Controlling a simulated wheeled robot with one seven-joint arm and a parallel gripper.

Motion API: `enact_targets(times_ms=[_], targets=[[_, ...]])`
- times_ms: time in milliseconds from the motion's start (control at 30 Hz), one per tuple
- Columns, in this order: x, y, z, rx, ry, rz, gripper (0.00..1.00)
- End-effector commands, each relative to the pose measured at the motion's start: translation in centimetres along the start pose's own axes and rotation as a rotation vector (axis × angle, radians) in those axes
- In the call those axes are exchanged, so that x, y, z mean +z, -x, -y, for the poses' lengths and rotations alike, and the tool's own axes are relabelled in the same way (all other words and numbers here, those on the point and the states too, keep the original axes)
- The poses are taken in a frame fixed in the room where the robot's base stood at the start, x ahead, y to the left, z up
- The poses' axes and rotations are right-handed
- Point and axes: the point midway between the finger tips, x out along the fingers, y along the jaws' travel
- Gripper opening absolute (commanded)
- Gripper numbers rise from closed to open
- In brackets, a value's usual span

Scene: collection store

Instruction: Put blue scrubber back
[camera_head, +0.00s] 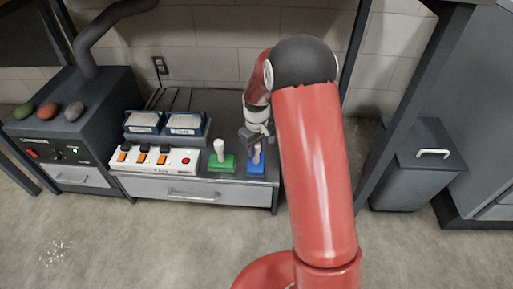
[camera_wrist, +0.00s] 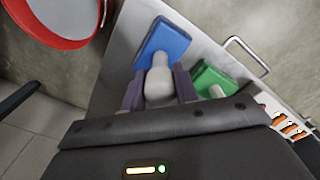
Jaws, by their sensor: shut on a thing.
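The blue scrubber (camera_head: 256,168) is a blue block with a pale rounded handle. It is at the right front of the low bench top, right of the green scrubber (camera_head: 222,163). My gripper (camera_head: 257,140) is above it, with its fingers shut on the pale handle. In the wrist view the handle (camera_wrist: 159,85) sits between the two dark fingers, with the blue block (camera_wrist: 163,46) beyond. I cannot tell whether the block touches the bench. The green scrubber also shows in the wrist view (camera_wrist: 215,76), close on the right and apart from the blue one.
The bench has a drawer (camera_head: 195,190) below. A white switch box (camera_head: 155,159) and two blue-framed trays (camera_head: 166,123) stand left of the scrubbers. A dark machine (camera_head: 70,130) with several stones is at far left. A dark bin (camera_head: 415,165) stands right on the floor.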

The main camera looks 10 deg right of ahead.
Motion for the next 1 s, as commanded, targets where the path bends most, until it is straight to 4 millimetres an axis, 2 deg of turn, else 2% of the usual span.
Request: enact_targets(times_ms=[67,100,267,500,667,1000], targets=[[0.0,-0.3,0.0,0.000,0.000,0.000,0.05],[0.0,-0.3,0.0,0.000,0.000,0.000,0.32],[0.0,-0.2,0.0,0.000,0.000,0.000,0.51],[0.0,-0.2,0.0,0.000,0.000,0.000,0.51],[0.0,0.9,0.0,0.001,0.000,-0.001,0.51],[-0.1,8.0,-0.1,0.002,-0.001,-0.004,0.51]])
